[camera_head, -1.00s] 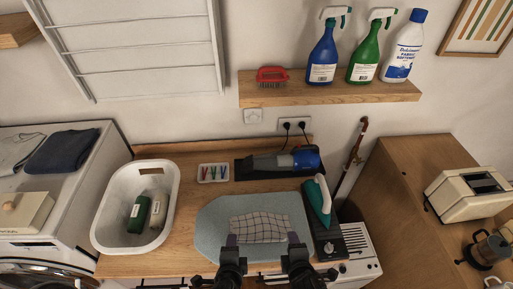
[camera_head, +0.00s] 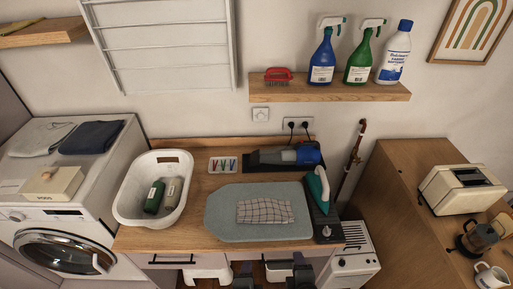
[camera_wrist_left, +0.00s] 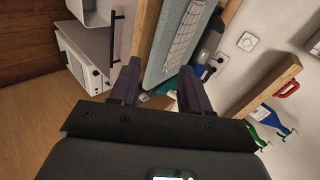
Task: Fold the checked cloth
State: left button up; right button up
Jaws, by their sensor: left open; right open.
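The checked cloth (camera_head: 265,211) lies as a small, wide rectangle with slightly uneven edges on the blue-grey pad (camera_head: 225,228). It also shows in the left wrist view (camera_wrist_left: 187,32), near the top. My left gripper (camera_head: 244,270) is at the bottom of the head view, in front of the worktop edge, clear of the cloth. In the left wrist view its two fingers (camera_wrist_left: 157,88) are apart with nothing between them. My right gripper (camera_head: 301,266) is to its right, also off the worktop, open and apart from the cloth.
A green iron (camera_head: 318,187) stands on a dark base right of the pad. A white basket (camera_head: 127,204) with two bottles stands left. A peg tray (camera_head: 222,165) and a blue-and-grey appliance (camera_head: 284,157) are behind. A shelf (camera_head: 330,91) with spray bottles hangs above.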

pick_arm(q)
jog(key=s+d+r+n+g+h, duration=0.3)
jog(key=s+d+r+n, duration=0.15)
jog(key=s+n, duration=0.2)
jog(key=s+a+f+n+g+y, duration=0.2)
jog(key=s+a+n, duration=0.25)
jog(key=a, duration=0.75)
jog(key=s+a+f+n+g+y, duration=0.15)
jog(key=s+a+n, duration=0.35)
jog(key=a, duration=0.7)
pick_arm(e)
jog(key=s+a+r+m+g+y, duration=0.2)
jog(key=s+a+r+m+g, duration=0.15)
jog(key=s+a+m, duration=0.4)
jog(key=s+d+f+m+g+h+p, duration=0.15)
jog(key=s+d+m+g, duration=0.25)
jog(key=s+d+m, duration=0.8)
pick_arm(q)
notch_tip(320, 180, up, 9)
jog(key=m+p, duration=0.1)
jog(key=p, duration=0.7)
jog(key=shift+s+r, duration=0.2)
jog(key=shift+s, duration=0.2)
pick_arm(e)
jog(key=d+r+n, duration=0.3)
jog(key=d+r, duration=0.1)
jog(key=r, duration=0.4)
jog(key=shift+d+r, duration=0.4)
jog(key=shift+n, duration=0.25)
